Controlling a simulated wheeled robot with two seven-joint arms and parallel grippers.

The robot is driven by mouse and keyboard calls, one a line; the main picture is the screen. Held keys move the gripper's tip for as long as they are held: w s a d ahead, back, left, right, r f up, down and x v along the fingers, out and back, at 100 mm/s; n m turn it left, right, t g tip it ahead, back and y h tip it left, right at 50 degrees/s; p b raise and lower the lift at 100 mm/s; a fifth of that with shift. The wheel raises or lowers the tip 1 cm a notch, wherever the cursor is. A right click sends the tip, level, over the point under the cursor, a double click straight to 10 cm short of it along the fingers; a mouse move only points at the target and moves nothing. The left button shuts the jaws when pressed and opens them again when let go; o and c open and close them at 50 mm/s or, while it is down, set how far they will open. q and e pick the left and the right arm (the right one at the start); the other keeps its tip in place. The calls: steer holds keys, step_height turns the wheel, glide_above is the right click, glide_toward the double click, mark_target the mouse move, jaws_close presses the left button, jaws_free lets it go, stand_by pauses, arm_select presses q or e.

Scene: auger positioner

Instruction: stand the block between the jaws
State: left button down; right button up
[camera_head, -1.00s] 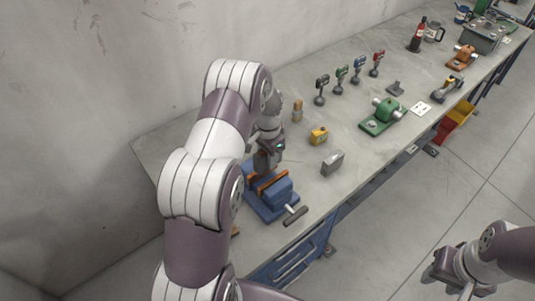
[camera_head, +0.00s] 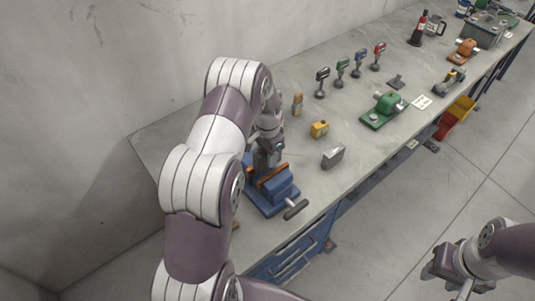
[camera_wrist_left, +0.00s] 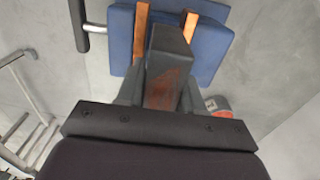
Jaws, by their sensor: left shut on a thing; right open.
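The blue vise (camera_head: 285,187) stands at the near left end of the bench, with orange jaw faces (camera_head: 271,177) and a dark-handled screw. My left gripper (camera_head: 267,165) is over the vise, pointing down. In the left wrist view it is shut on a dark grey block (camera_wrist_left: 170,42) with a reddish-brown patch. The block's far end shows between the two orange jaw strips (camera_wrist_left: 141,28). How deep it sits, and whether it touches the vise, cannot be told. In the head view the gripper and arm hide the block. My right gripper (camera_head: 443,268) is open and empty, off the bench.
A grey block (camera_head: 333,157), a yellow box (camera_head: 320,129) and an orange-brown piece (camera_head: 298,103) stand right of the vise. Several upright tools and a green machine (camera_head: 385,109) are farther along the bench. A wall (camera_head: 90,80) runs behind it.

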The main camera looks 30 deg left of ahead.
arm_select(q)
steer(key=shift+w+f+b, duration=0.1)
steer(key=shift+f+b, duration=0.85)
steer(key=shift+f, duration=0.3)
steer(key=c, duration=0.7)
jaws_free()
steer(key=shift+o, duration=0.3)
steer(key=shift+d+r, duration=0.1)
steer(key=shift+s, duration=0.25)
steer(key=shift+w+r, duration=0.15)
step_height(320, 180, up, 10)
steer(key=b, duration=0.3)
steer(key=shift+f+b, duration=0.2)
steer(key=shift+b, duration=0.15)
step_height(320, 180, up, 2)
steer(key=shift+r+p, duration=0.1)
steer(key=shift+p, duration=0.8)
steer(key=shift+r, duration=0.3)
